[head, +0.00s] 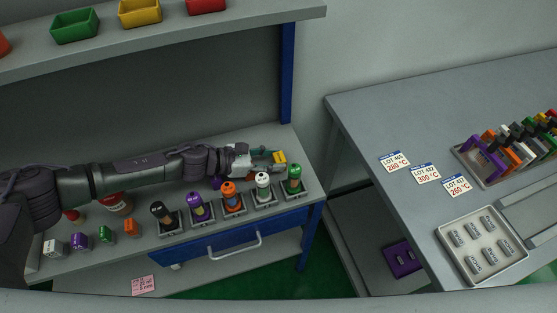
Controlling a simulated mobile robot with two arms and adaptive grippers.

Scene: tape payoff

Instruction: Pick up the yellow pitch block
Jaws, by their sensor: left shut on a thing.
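The yellow pitch block (280,156) is small and bright yellow, at the fingertips of my left gripper (273,161). My left arm reaches in from the left across the grey bench, and the gripper is shut on the block. It is over the back right part of the bench, behind the white-topped and green-topped holders. Whether the block touches the bench is hard to tell. My right gripper is not in view.
Several coloured-top spools on square bases line the bench front, including a green one (294,178) and an orange one (231,195). Small blocks, including an orange one (131,227), sit at the left. A shelf (180,36) hangs above. A grey table (370,125) stands right.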

